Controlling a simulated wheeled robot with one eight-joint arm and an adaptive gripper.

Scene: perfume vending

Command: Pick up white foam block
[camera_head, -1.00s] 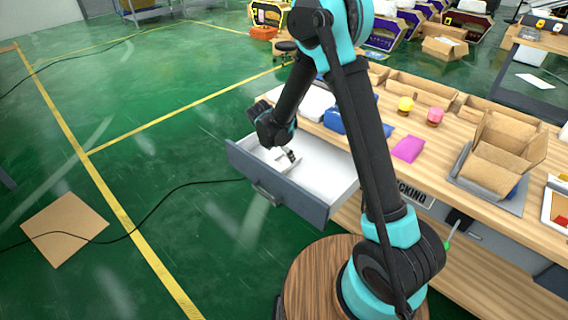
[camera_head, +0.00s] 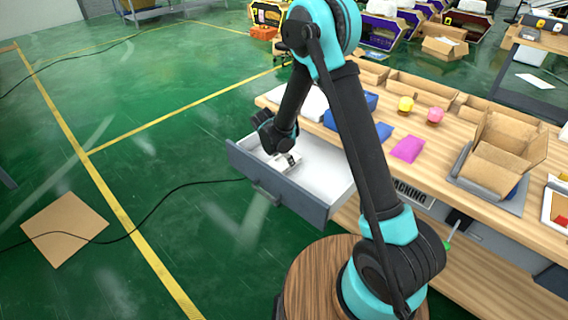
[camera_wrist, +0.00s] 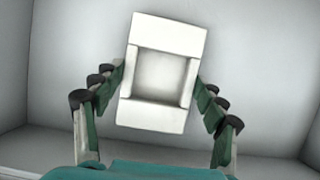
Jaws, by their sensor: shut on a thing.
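The white foam block (camera_wrist: 168,33) is a rectangular piece with a square hollow in its middle. In the wrist view it sits between the two fingers of my gripper (camera_wrist: 160,92), a little tilted. My gripper is shut on it, with fingers at its left and right sides. In the head view my gripper (camera_head: 287,162) is low inside the open white drawer (camera_head: 325,180), and the block is partly hidden there by the fingers. I cannot tell whether the block touches the drawer floor.
The drawer's grey front (camera_head: 275,190) and walls surround my gripper. The wooden table (camera_head: 455,155) above holds a pink packet (camera_head: 408,149), a yellow item (camera_head: 406,104), a pink item (camera_head: 435,115) and an open cardboard box (camera_head: 500,160). The drawer's right part is empty.

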